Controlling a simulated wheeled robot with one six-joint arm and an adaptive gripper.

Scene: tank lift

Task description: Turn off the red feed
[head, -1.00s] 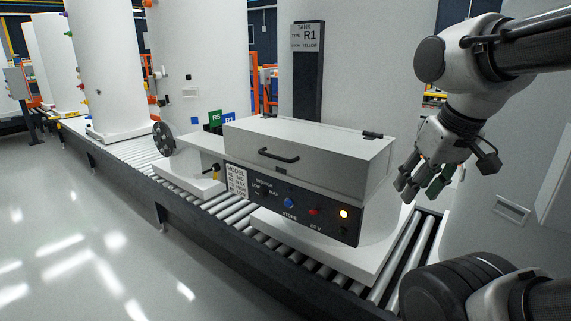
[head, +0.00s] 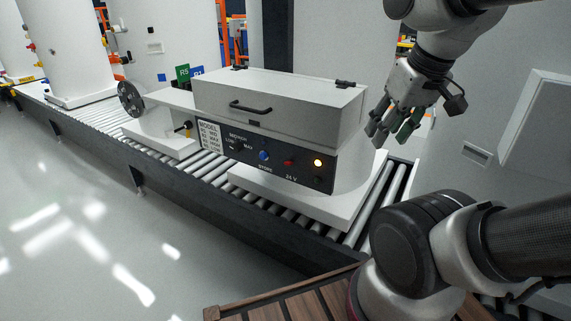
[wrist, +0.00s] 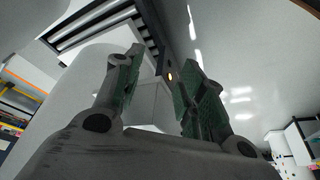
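A dark control panel (head: 265,156) is on the front of a white lidded box on the roller conveyor. A red knob or button (head: 288,162) sits on it, right of a blue knob (head: 264,155). A lit amber lamp (head: 318,162) is at the panel's right end and also shows in the wrist view (wrist: 170,76). I cannot read any label saying "red feed". A small red fitting (head: 32,46) shows on a far tank at the left. My gripper (head: 391,135) is open and empty, in the air right of the box; its fingers stand apart in the wrist view (wrist: 158,95).
The box's lid has a black handle (head: 250,107). A black spoked wheel (head: 130,98) and a small yellow-stemmed valve (head: 187,130) are left of the panel. White tanks line the conveyor (head: 100,135). A wooden slatted surface (head: 290,300) is at the bottom. The floor at left is clear.

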